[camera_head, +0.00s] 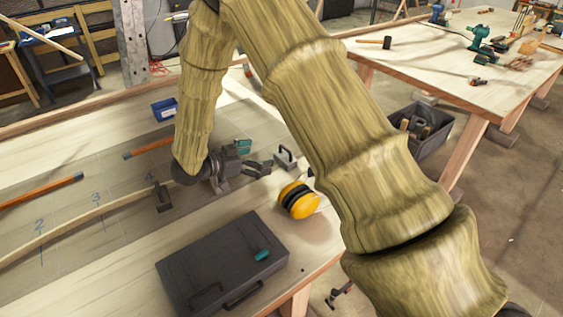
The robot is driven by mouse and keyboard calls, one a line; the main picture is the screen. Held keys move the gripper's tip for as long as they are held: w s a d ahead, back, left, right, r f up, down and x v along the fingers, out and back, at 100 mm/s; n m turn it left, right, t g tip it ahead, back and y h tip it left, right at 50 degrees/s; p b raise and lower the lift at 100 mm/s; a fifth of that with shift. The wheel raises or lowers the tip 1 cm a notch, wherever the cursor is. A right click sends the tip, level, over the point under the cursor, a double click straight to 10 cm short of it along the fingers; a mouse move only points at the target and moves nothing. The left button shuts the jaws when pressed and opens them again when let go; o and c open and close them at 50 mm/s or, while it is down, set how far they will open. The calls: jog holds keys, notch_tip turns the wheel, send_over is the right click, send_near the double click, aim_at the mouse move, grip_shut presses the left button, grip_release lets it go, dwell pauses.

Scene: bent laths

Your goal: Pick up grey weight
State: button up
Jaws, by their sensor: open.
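A grey weight (285,158) with a loop handle stands on the workbench, just right of my gripper. My gripper (256,157) is low over the bench with its fingers apart, pointing right towards this weight. Its fingers look empty, and a small space seems to lie between them and the weight. Another dark grey weight (163,198) with an upright handle stands at the bent lath (75,226), left of my gripper. My arm crosses the middle of the view and hides part of the bench.
Yellow ear defenders (299,201) lie close to the grey weight, in front of it. A second table (425,75) stands back right.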

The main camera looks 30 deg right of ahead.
aim_at(286, 150)
jog(key=shift+w+d+f, duration=0.2)
jog(key=shift+w+f, duration=0.05)
jog(key=shift+f, duration=0.1)
jog(key=p+x, duration=0.1)
jog(key=x, duration=0.4)
jog(key=shift+d, duration=0.2)
jog(key=shift+s+d+p, duration=0.15)
jog(key=shift+d+p, duration=0.35)
jog(key=shift+p, duration=0.1)
jog(key=p+x, duration=0.1)
jog(key=x, duration=0.2)
jog(key=shift+d+r, duration=0.15)
jog(key=shift+d, duration=0.1)
jog(key=shift+d+p, duration=0.3)
jog(key=shift+d, duration=0.05)
jog(key=shift+c, duration=0.2)
jog(key=c, duration=1.7)
